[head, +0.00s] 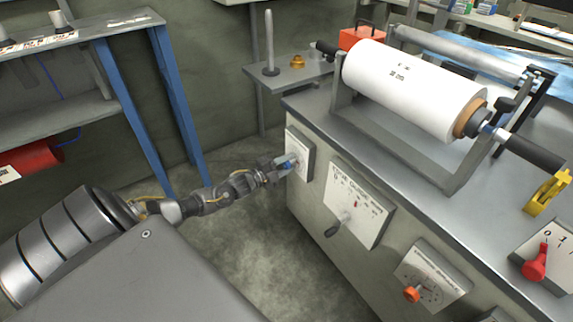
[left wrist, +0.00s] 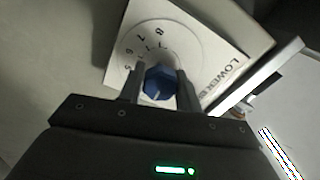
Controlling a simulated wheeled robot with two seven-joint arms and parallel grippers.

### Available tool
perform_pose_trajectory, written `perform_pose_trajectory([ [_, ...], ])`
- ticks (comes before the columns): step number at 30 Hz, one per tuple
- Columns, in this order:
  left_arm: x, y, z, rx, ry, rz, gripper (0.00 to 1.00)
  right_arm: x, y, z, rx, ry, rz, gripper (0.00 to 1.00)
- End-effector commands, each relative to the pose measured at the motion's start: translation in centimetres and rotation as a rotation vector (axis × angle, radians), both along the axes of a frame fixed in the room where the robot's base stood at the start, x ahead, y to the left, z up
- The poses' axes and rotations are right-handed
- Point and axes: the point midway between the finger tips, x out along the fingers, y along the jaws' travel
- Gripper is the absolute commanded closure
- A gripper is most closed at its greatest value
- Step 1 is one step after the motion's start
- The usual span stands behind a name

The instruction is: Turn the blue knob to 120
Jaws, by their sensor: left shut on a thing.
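The blue knob (left wrist: 160,82) sits on a white dial plate (left wrist: 205,50) with printed numbers, on the side of the machine cabinet. In the head view the knob (head: 289,163) is partly hidden by my left gripper (head: 283,165). In the left wrist view my left gripper (left wrist: 160,92) has one finger on each side of the knob and is shut on it. A pale mark shows on the knob's face, but I cannot read its setting. My right gripper is not in view.
A lever panel (head: 357,208) and a dial with an orange knob (head: 411,294) are on the same cabinet side. A red switch (head: 535,264) is farther right. A large white roll (head: 410,88) lies on top. A blue-legged shelf (head: 180,100) stands left.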

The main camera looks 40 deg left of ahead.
Motion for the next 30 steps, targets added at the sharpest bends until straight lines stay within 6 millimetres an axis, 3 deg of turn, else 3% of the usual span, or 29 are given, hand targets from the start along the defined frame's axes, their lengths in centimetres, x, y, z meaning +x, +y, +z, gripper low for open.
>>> perform_pose_trajectory([
  [15,-0.03,-0.01,-0.14,0.404,-0.119,0.0,0.89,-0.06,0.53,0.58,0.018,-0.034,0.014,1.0],
  [30,-0.04,-0.02,-0.18,0.545,-0.162,0.0,0.89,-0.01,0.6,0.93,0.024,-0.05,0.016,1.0],
])
